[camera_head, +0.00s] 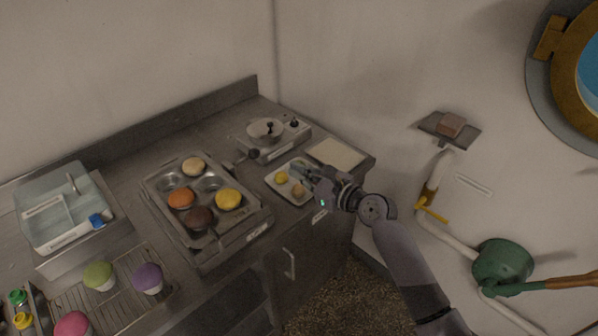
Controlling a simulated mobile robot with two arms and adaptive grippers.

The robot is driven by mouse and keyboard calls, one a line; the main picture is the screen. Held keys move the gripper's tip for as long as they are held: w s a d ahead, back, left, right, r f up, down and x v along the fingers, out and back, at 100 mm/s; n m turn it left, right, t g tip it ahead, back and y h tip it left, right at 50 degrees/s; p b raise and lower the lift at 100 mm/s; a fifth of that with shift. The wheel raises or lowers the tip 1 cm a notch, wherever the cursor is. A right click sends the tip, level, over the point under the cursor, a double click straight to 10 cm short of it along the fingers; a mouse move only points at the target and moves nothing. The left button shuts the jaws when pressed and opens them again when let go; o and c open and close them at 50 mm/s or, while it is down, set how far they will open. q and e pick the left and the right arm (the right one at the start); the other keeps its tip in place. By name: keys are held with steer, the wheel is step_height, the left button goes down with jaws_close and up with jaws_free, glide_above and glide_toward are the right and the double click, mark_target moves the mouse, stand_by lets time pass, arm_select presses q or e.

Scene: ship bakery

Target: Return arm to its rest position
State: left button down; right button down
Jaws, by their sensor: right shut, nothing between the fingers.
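My right arm comes in from the lower right, and its gripper (306,172) is over the small white tray (289,196) at the right end of the metal counter. The gripper is shut and holds nothing. A yellow piece (281,177) and a tan piece (298,190) lie on that tray, close to the fingers. Whether the fingers touch the tray or its pieces cannot be made out. My left gripper is not in view.
A muffin tin (262,216) with several cakes sits mid-counter. A burner with a pan (265,130) stands behind the small tray, and a pale board (336,153) lies right of it. Several colored cupcakes sit on a wire rack (122,297). A wall shelf (432,124) and pipes are at right.

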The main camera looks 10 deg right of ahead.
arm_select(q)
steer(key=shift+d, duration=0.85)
